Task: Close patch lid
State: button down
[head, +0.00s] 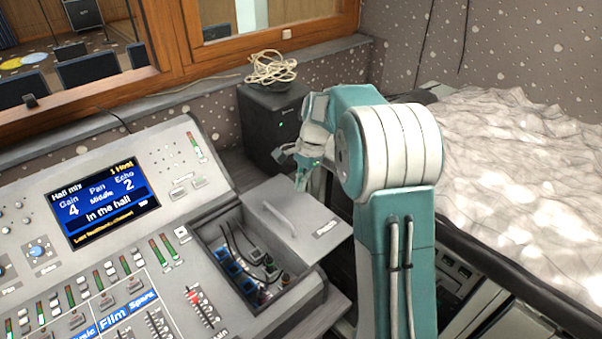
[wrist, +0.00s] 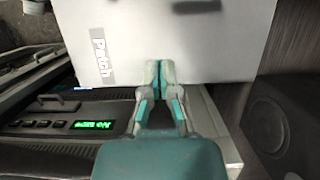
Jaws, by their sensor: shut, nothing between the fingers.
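The patch lid (head: 300,222) is a grey panel with a handle and a "Patch" label. It stands open at the right end of the mixing desk, beside the open patch compartment (head: 225,238), where cables and plugs show. In the wrist view the lid (wrist: 215,40) fills the upper middle, with its label at the left. My gripper (wrist: 165,68) is shut and empty, its fingertips overlapping the lid's near edge; I cannot tell whether they touch it. In the head view my gripper (head: 303,180) is small, just beyond the lid, partly hidden by my arm.
The mixing desk (head: 150,200) with a lit screen (head: 105,205) and faders fills the left. A dark box (head: 270,120) with a coiled cable (head: 272,68) stands behind the lid. A crumpled white cover (head: 520,170) lies at the right. A speaker (wrist: 275,125) is at the wrist view's right.

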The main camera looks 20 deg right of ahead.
aim_at(287, 206)
jog(key=x, duration=0.4)
jog(key=shift+s+a+f, duration=0.1)
jog(key=shift+s+f, duration=0.05)
jog(key=shift+f, duration=0.15)
jog(key=shift+s+a+f, duration=0.1)
jog(key=shift+s+a, duration=0.1)
jog(key=shift+a, duration=0.4)
jog(key=shift+s+a+f, duration=0.1)
jog(key=shift+s+a, duration=0.1)
jog(key=shift+a, duration=0.4)
jog(key=shift+s+a+f, duration=0.1)
jog(key=shift+s+a, duration=0.1)
jog(key=shift+a, duration=0.4)
jog(key=shift+d, duration=0.1)
jog(key=shift+d, duration=0.1)
jog(key=s+a, duration=0.3)
jog(key=a, duration=0.4)
jog(key=s+a, duration=0.3)
jog(key=a, duration=0.5)
jog(key=shift+s+r, duration=0.1)
